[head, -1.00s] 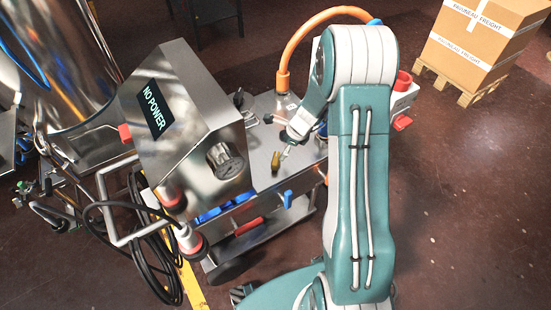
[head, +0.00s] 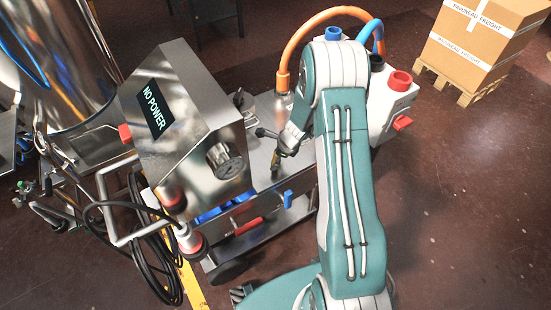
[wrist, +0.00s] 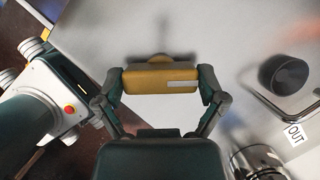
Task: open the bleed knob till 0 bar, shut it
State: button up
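The bleed knob (wrist: 160,79) is a brass-yellow bar with a pale stripe, seen in the wrist view above the grey metal deck. My gripper (wrist: 161,80) has one finger at each end of it, with no gap showing, so it looks shut on the knob. In the head view my gripper (head: 276,155) points down at the knob (head: 275,169), which is partly hidden by the fingers. The round pressure gauge (head: 225,160) is on the sloped steel housing; its needle is too small to read.
The steel housing (head: 190,125) with a NO POWER display (head: 154,108) stands left of my gripper. An orange hose (head: 300,38) arches behind my arm. In the wrist view a dark round knob (wrist: 283,74) and an OUT label (wrist: 295,133) are at right. A blue lever (head: 287,198) hangs at the cart's front.

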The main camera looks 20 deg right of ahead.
jog(key=shift+n, duration=0.3)
jog(key=n+g, duration=0.1)
jog(key=n, duration=0.2)
jog(key=shift+w+n+y, duration=0.1)
jog(key=shift+n+y, duration=0.2)
jog(key=shift+n, duration=0.1)
jog(key=n+g, duration=0.2)
jog(key=n, duration=0.2)
jog(key=n+g, duration=0.1)
jog(key=n, duration=0.4)
jog(key=shift+g+h, duration=0.4)
jog(key=shift+n+g+h, duration=0.5)
jog(key=shift+n, duration=1.4)
jog(key=shift+w, duration=0.1)
jog(key=o, duration=0.8)
